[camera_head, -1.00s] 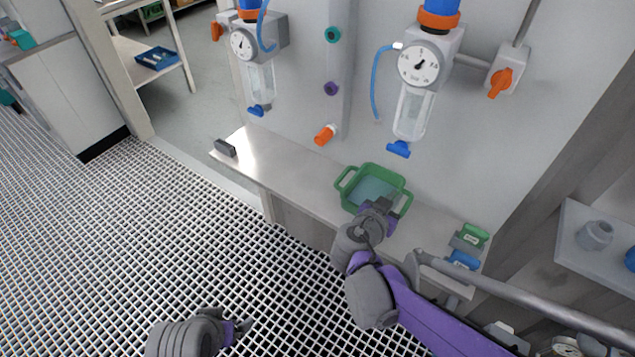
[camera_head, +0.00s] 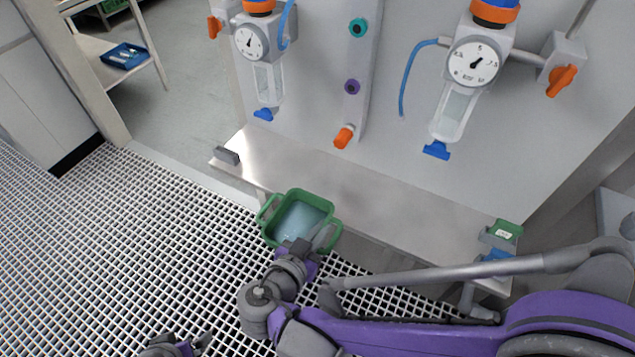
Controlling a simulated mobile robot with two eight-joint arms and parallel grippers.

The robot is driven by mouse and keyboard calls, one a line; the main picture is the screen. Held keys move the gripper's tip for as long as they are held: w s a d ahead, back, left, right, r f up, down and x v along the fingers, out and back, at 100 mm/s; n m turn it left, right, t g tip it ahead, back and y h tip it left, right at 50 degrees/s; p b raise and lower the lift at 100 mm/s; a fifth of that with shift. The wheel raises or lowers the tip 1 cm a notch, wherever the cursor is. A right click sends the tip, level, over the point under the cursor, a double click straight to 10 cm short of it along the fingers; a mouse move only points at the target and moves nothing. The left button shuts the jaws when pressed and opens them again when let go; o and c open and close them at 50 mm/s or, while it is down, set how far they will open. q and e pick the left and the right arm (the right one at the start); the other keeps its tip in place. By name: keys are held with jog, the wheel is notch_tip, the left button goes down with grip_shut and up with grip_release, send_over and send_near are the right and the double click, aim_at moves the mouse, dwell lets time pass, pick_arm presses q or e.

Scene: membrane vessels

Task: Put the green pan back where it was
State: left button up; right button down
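The green pan (camera_head: 292,194) has two side handles and a bluish inside that looks like liquid. In the head view it is in front of the metal shelf's front edge, over the grated floor. My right gripper (camera_head: 316,246) is at the pan's near right side, by its right handle, and appears shut on it; the fingertips are partly hidden. The metal shelf (camera_head: 385,200) is bare in its middle, below the two gauge units. My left gripper (camera_head: 200,343) is low at the bottom edge, away from the pan; its fingers look apart with nothing between them.
A dark block (camera_head: 226,155) sits at the shelf's left end. A green-labelled holder (camera_head: 505,232) and a blue one (camera_head: 495,256) are at its right end. Two clear bowls with blue valves (camera_head: 436,151) hang above the shelf.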

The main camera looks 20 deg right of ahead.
jog(key=shift+w+d, duration=0.15)
jog(key=r+b+x, duration=0.1)
jog(key=x, duration=0.5)
jog(key=r+b+x, duration=0.1)
jog(key=x, duration=0.5)
jog(key=w+d+r+x, duration=0.1)
jog(key=r+x, duration=0.1)
jog(key=x, duration=0.4)
jog(key=shift+w+d+f+b, duration=0.15)
jog(key=shift+d+b, duration=0.15)
jog(key=shift+b, duration=0.1)
notch_tip(320, 180, down, 4)
jog(key=shift+f+b, duration=0.1)
jog(key=shift+b, duration=0.75)
jog(key=shift+w+d+f, duration=0.1)
jog(key=shift+d+f, duration=0.05)
jog(key=shift+f, duration=0.05)
jog(key=shift+f, duration=0.1)
jog(key=c, duration=1)
grip_release()
jog(key=shift+c, duration=0.2)
